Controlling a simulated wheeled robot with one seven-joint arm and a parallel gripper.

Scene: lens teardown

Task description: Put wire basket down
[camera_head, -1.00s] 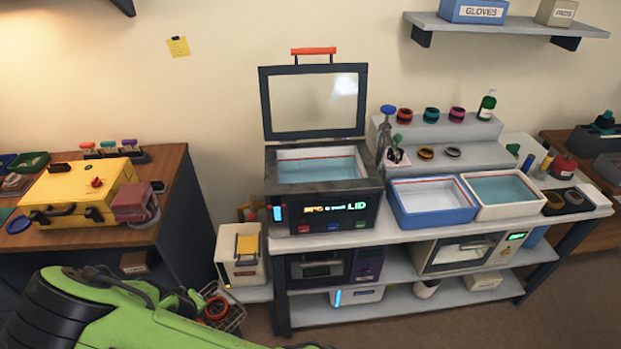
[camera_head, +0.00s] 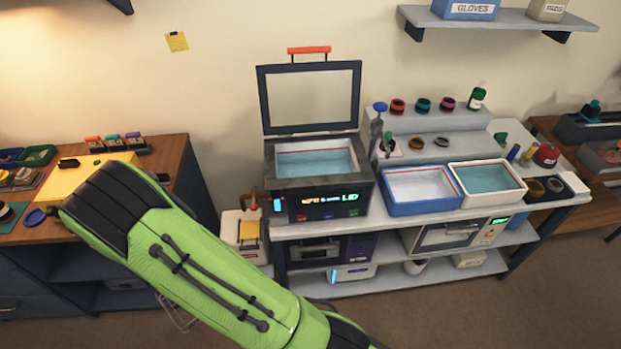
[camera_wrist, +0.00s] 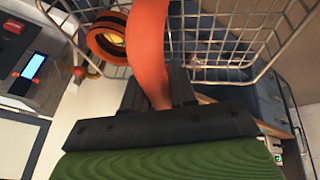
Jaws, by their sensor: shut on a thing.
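The wire basket (camera_wrist: 222,84) fills the top of the wrist view. Its broad orange handle (camera_wrist: 148,40) runs down between the dark fingers of my gripper (camera_wrist: 160,92), which is shut on it. An orange and black ring (camera_wrist: 106,40) lies inside the basket at the left. In the head view only a bit of the basket's wire (camera_head: 178,318) shows below my green arm, low in front of the left workbench. My gripper and most of the basket are hidden there by the arm. I cannot tell whether the basket touches anything below.
A bath with an open lid (camera_head: 315,215) stands on the middle bench. A blue tray (camera_head: 430,207) and a white tray (camera_head: 488,204) stand to its right. A white bin (camera_head: 243,258) is beside the bench. The yellow case (camera_head: 80,180) on the left bench is partly hidden.

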